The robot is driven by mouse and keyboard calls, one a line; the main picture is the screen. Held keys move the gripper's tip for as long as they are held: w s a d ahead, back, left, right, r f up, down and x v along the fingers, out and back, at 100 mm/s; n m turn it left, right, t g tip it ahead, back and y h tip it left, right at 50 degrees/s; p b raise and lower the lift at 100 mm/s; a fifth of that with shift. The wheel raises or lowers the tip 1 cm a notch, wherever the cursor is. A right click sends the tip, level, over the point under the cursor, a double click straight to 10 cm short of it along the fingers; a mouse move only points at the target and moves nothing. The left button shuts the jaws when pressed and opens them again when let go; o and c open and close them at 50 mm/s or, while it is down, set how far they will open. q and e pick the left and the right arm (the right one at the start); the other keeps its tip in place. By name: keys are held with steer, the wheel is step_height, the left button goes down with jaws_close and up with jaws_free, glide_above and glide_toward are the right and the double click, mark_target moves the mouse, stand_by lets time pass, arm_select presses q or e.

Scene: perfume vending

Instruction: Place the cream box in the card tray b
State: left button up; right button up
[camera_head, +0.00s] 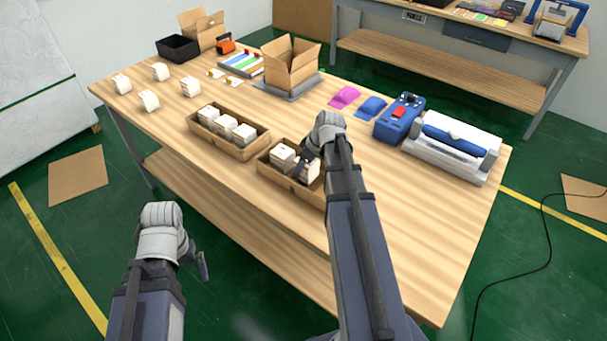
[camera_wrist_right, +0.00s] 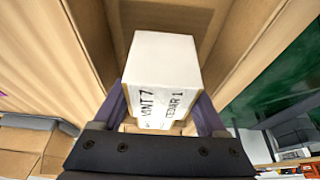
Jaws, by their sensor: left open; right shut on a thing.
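Two brown card trays stand on the wooden table; I cannot tell by a label which is b. The left card tray (camera_head: 236,156) holds three cream boxes. The right card tray (camera_head: 264,171) holds a cream box (camera_head: 282,157). My right gripper (camera_head: 306,166) is at this right tray, shut on another cream box (camera_head: 313,174). In the right wrist view the held cream box (camera_wrist_right: 163,60), with dark print, sits between the fingers beside card walls. Its underside is hidden, so contact with the tray floor is unclear. My left gripper (camera_head: 203,262) is open and empty, off the table's front edge.
Several loose cream boxes (camera_head: 148,100) stand at the table's left. An open carton (camera_head: 290,68), a black bin (camera_head: 178,48), magenta (camera_head: 344,96) and blue pieces, a blue device (camera_head: 399,119) and a white machine (camera_head: 451,147) stand behind. The front right tabletop is clear.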

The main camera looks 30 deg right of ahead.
arm_select(q)
steer(key=shift+f+b, duration=0.35)
steer(key=shift+f, duration=0.5)
arm_select(e)
steer(key=shift+f, duration=0.85)
steer(key=shift+f, duration=0.2)
arm_select(q)
steer(key=shift+f, duration=0.1)
arm_select(e)
steer(key=o, duration=1.4)
steer(key=shift+r, duration=0.15)
steer(key=shift+s+r+p, duration=0.1)
steer(key=shift+r+p, duration=0.35)
steer(key=shift+r, duration=0.05)
arm_select(q)
step_height(320, 180, up, 11)
steer(key=p, duration=1)
steer(key=shift+r, duration=0.2)
arm_select(e)
steer(key=v, duration=1.1)
steer(key=shift+s, duration=0.15)
